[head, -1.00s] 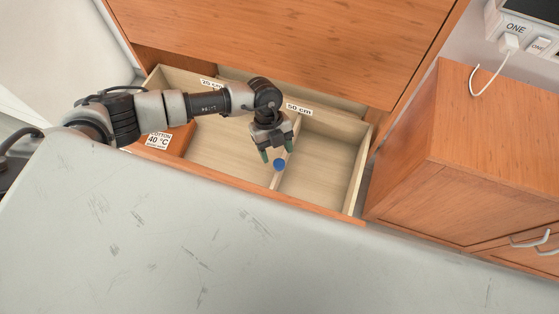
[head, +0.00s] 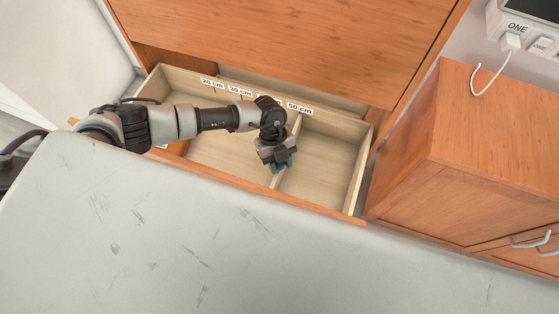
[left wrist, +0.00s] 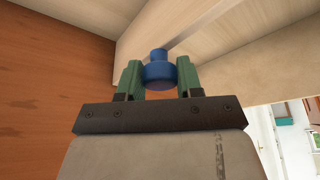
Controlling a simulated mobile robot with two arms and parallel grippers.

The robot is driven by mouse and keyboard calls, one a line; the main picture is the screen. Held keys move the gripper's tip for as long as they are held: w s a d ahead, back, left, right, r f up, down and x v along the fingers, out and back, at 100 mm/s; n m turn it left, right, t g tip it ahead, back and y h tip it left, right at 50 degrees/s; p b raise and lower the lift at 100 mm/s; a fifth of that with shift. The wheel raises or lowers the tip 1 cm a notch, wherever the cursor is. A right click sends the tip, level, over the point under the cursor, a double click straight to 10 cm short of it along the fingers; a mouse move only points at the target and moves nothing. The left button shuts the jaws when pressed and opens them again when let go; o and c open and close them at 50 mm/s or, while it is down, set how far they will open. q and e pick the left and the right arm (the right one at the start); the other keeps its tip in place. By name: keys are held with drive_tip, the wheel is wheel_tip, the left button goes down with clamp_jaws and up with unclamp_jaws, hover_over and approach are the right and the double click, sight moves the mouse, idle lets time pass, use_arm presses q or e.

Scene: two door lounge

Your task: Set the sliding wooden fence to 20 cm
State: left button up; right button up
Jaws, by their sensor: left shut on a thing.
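The sliding wooden fence (head: 294,138) is a thin pale divider across the open drawer (head: 336,140). Its far end is near the "50 cm" label (head: 299,107). The "20 cm" label (head: 212,84) is further left on the back edge. My left gripper (head: 280,167) is over the near part of the fence. In the left wrist view, its green fingers (left wrist: 158,76) are shut on the blue knob (left wrist: 158,70) of the fence, one on each side. In the head view the knob is mostly hidden by the gripper. My right gripper is not in view.
A "30 cm" label (head: 240,91) stands between; my arm covers the label right of it. A grey padded surface (head: 200,230) lies in front of the drawer. A wooden cabinet (head: 480,150) stands to the right. The drawer floor left of the fence looks empty.

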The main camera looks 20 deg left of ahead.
use_arm(q)
clamp_jaws()
drive_tip(key=shift+a, duration=0.3)
drive_tip(key=w+a+b, duration=0.1)
drive_tip(key=a, duration=2.9)
drive_tip(key=shift+b, duration=0.3)
drive_tip(key=shift+w+r, duration=0.1)
drive_tip(key=o, duration=0.6)
unclamp_jaws()
drive_tip(key=o, duration=0.3)
